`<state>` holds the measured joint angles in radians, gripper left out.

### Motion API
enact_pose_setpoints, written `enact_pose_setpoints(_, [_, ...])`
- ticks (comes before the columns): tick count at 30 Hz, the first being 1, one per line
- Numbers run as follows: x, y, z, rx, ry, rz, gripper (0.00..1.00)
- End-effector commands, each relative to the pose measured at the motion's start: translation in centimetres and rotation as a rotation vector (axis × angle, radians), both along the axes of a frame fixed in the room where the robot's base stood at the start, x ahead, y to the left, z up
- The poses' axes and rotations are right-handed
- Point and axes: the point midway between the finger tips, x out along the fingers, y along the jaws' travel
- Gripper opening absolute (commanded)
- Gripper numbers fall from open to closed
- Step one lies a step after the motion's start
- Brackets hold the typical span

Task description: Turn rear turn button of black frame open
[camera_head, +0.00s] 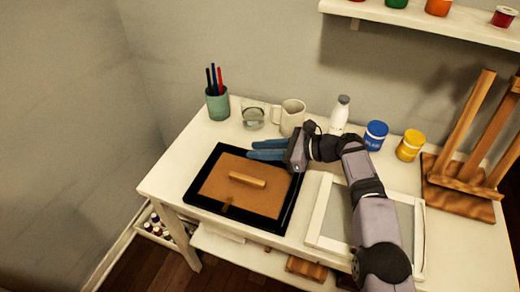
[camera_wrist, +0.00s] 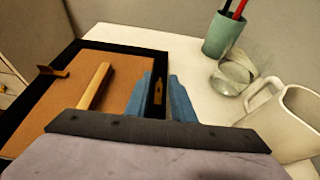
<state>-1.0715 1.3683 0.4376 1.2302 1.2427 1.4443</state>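The black frame (camera_head: 194,189) lies flat on the white table, with a brown backing board (camera_head: 215,185) showing. In the wrist view the black frame (camera_wrist: 120,47) runs under my gripper. A brass rear turn button (camera_wrist: 157,90) shows between my two blue fingers on the frame's rear side. My gripper (camera_head: 250,150) is over the rear edge of the frame, and its fingers also show in the wrist view (camera_wrist: 158,88). They are apart, with a gap around the button. In the head view the rear button is hidden by the gripper. A front turn button (camera_wrist: 52,71) is at the opposite edge.
A wooden bar (camera_head: 247,180) lies across the board's middle. Behind the frame stand a green pen cup (camera_head: 217,105), a glass (camera_head: 253,118) and a white mug (camera_head: 291,117). A white frame (camera_head: 318,215) lies to the right, under my arm. A wooden easel (camera_head: 460,180) stands far right.

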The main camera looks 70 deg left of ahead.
Motion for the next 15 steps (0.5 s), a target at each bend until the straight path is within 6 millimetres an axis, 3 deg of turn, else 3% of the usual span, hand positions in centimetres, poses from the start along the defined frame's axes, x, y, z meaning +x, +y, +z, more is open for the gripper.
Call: enact_pose_setpoints(15, [0.93,-0.75,0.53,-0.001,0.001,-0.003,0.22])
